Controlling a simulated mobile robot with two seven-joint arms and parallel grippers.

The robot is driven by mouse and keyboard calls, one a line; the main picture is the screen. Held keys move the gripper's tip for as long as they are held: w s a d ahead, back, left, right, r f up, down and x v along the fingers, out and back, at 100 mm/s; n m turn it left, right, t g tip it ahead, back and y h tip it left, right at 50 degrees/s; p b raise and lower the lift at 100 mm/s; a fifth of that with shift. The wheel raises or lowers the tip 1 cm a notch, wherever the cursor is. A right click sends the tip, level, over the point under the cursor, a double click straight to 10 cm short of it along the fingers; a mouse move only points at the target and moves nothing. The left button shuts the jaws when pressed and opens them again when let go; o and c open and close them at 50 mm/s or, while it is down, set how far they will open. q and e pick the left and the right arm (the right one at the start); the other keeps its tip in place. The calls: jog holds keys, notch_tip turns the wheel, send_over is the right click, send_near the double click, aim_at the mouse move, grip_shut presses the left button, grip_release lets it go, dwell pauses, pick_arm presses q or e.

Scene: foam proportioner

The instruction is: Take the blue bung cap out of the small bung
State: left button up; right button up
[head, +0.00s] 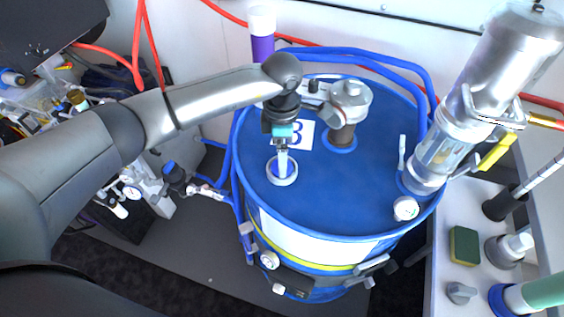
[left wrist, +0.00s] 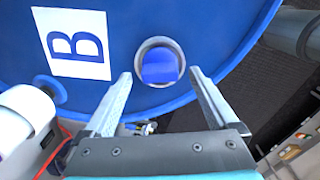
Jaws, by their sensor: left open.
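The blue bung cap (left wrist: 160,67) sits inside the pale round ring of the small bung (left wrist: 143,51) on top of the blue drum. In the head view, the small bung (head: 283,179) is near the left front edge of the drum lid, and my gripper partly hides the cap. My left gripper (head: 282,172) points down over the bung. In the left wrist view, my left gripper (left wrist: 160,75) is open, with one finger to each side of the cap and a gap on both sides. I cannot tell how far the fingertips are above the lid. My right gripper is not in view.
The blue drum (head: 370,190) carries a pump fitting (head: 345,105) behind the bung and a tall metal cylinder (head: 500,75) at right. A blue hose (head: 400,70) curves behind it. A grey counter with a sponge (head: 464,245) stands at right. Clutter fills the left.

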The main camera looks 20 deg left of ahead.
pick_arm(q)
notch_tip(320, 180, down, 2)
jog(key=shift+f, duration=0.1)
jog(key=c, duration=1.5)
jog(key=shift+o, duration=0.2)
jog(key=shift+r, duration=0.2)
